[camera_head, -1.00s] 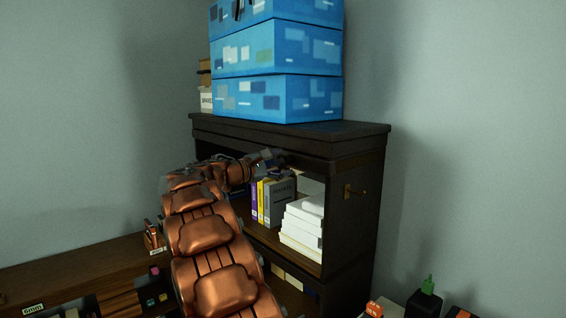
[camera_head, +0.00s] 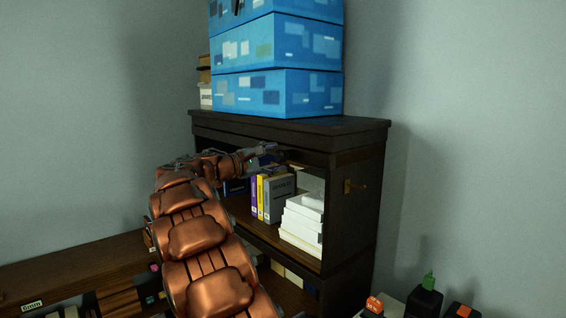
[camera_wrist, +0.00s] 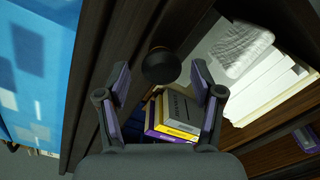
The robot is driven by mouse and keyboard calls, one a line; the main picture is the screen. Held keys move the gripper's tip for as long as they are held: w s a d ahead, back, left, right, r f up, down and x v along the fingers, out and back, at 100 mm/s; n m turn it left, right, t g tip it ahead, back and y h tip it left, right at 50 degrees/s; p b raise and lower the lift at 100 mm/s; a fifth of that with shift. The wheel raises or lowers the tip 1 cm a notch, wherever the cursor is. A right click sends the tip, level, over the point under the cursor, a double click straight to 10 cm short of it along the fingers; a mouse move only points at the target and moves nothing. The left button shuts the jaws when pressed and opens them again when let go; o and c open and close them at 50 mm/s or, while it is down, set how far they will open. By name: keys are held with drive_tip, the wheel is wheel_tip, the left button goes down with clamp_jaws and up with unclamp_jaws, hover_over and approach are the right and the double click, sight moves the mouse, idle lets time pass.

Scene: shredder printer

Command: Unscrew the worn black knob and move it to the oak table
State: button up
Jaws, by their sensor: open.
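The black knob (camera_wrist: 161,66) shows in the wrist view as a dark round disc near the front of the dark bookcase's top rail. My gripper (camera_wrist: 158,84) is open, with one finger on each side of the knob's line and the knob just beyond the fingertips. I see no contact between them. In the head view my gripper (camera_head: 268,151) is in front of the upper shelf opening, just under the bookcase top, and the knob cannot be made out clearly there. I cannot tell which surface is the oak table; a brown wooden surface (camera_head: 70,266) lies at the lower left.
Blue boxes (camera_head: 278,93) are stacked on the dark bookcase (camera_head: 352,215). Books (camera_head: 277,198) and white paper stacks (camera_head: 301,222) fill the shelf below my gripper.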

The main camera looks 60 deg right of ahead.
drive_tip(key=m+b, duration=0.2)
drive_tip(key=b, duration=0.1)
drive_tip(key=m+b, duration=0.2)
drive_tip(key=b, duration=0.1)
drive_tip(key=shift+f, duration=0.35)
drive_tip(key=m+b, duration=0.2)
drive_tip(key=shift+b, duration=0.4)
drive_tip(key=m+b, duration=0.3)
drive_tip(key=shift+r, duration=0.1)
drive_tip(key=shift+r+m+b, duration=0.25)
drive_tip(key=shift+m+b, duration=0.1)
drive_tip(key=shift+m, duration=0.65)
